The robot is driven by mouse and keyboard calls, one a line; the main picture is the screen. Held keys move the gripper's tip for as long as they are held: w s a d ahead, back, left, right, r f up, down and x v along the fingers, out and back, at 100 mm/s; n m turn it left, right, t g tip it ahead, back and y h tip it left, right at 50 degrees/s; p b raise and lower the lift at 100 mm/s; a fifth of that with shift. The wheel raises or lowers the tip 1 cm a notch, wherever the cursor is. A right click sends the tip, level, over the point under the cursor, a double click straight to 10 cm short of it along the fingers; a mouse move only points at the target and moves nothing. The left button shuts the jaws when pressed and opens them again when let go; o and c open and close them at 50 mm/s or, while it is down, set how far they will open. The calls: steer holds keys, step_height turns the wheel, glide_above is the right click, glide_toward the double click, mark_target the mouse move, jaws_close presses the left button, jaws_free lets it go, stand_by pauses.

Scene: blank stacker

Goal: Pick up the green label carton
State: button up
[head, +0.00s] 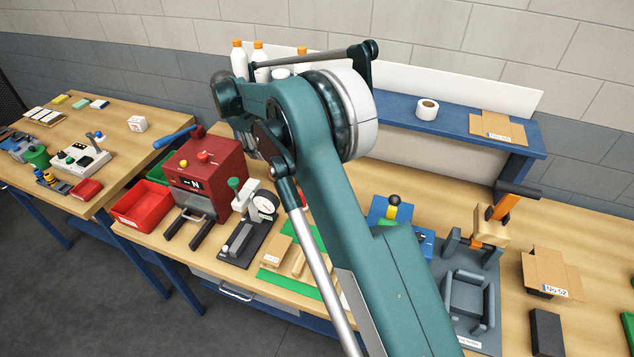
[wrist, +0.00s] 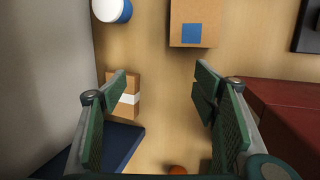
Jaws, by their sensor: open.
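No carton with a clearly green label shows in either view. In the wrist view, a brown carton with a blue label (wrist: 190,22) lies at the top, beyond the right finger. A smaller brown carton with a white strip (wrist: 124,100) lies beside the left finger, which partly covers it. My gripper (wrist: 161,74) is open and empty, with its green-padded fingers spread over bare wood. In the head view my arm hides much of the bench behind the red machine, and the gripper cannot be made out clearly.
The red machine (wrist: 290,112) bounds the right of the wrist view, a grey panel (wrist: 45,70) the left. A white and blue cylinder (wrist: 112,9) stands at the top. In the head view, a flat carton (head: 497,127) lies on the shelf and an open carton (head: 553,272) on the bench.

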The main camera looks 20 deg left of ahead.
steer(key=f, duration=0.1)
steer(key=s+f+g+h, duration=0.1)
steer(key=f, duration=0.1)
steer(key=f+g+p, duration=0.1)
steer(key=f, duration=0.1)
steer(key=shift+s+a+h, duration=0.15)
steer(key=shift+s+h, duration=0.15)
steer(key=shift+h, duration=0.1)
steer(key=shift+s+d+f+g+h, duration=0.45)
steer(key=shift+f+g, duration=0.15)
steer(key=shift+f, duration=0.1)
steer(key=shift+d+p, duration=0.5)
steer(key=shift+d, duration=6.65)
steer(key=shift+d, duration=0.15)
steer(key=d, duration=0.5)
steer(key=shift+d, duration=0.25)
steer(key=shift+d+f, duration=0.15)
steer(key=shift+f, duration=0.45)
